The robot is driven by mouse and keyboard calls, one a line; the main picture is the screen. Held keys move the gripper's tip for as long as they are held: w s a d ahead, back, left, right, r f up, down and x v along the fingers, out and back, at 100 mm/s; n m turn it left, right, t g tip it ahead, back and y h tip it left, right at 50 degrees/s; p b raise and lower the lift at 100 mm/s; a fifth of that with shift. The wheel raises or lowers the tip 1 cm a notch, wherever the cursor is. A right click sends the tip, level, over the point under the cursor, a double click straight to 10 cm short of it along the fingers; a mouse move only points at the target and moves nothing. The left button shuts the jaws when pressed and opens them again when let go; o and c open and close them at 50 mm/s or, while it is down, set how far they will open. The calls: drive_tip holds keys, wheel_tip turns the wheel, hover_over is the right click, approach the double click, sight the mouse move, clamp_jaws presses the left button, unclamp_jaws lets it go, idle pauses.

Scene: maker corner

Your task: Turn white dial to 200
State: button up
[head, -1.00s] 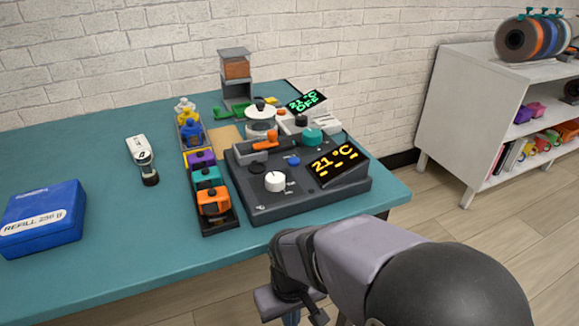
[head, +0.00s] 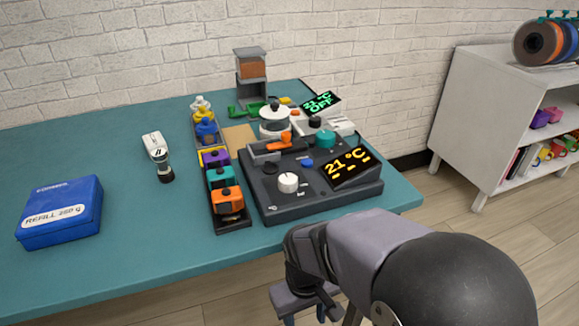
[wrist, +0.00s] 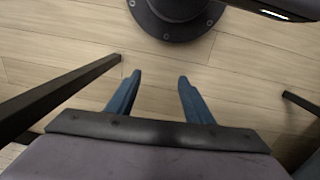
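The white dial (head: 288,182) sits on the top face of a dark grey machine (head: 325,205) near the front of the teal table. The machine's display (head: 349,168) reads 21 °C in orange, with dashes below. My gripper shows in the wrist view (wrist: 158,95) with its two blue fingers apart and nothing between them, over the wooden floor. In the head view my arm is in front of the table's edge, below the machine, and the gripper is well apart from the dial.
A teal knob (head: 325,139), a blue button (head: 307,163) and an orange lever (head: 281,142) are also on the machine. A rack of coloured blocks (head: 232,225) stands just left of it. A blue box (head: 60,225) lies far left. The table between is mostly clear.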

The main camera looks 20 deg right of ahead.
drive_tip(key=s+d+r+n+g+h+p, duration=0.1)
drive_tip(key=s+d+r+n+g+p, duration=0.1)
drive_tip(key=d+r+p, duration=0.35)
wheel_tip(320, 180, up, 31)
drive_tip(key=n+t+y+p, duration=0.1)
drive_tip(key=n+t+p, duration=0.2)
drive_tip(key=n+p, duration=2.15)
hover_over(289, 178)
drive_tip(key=p, duration=0.7)
drive_tip(key=m, duration=0.7)
drive_tip(key=shift+s+d+f, duration=0.15)
drive_tip(key=shift+s, duration=0.25)
drive_tip(key=shift+w+y, duration=0.15)
drive_tip(key=shift+y, duration=0.15)
drive_tip(key=shift+w+f+p, duration=0.2)
drive_tip(key=shift+f+p, duration=0.45)
drive_tip(key=shift+f, duration=3.05)
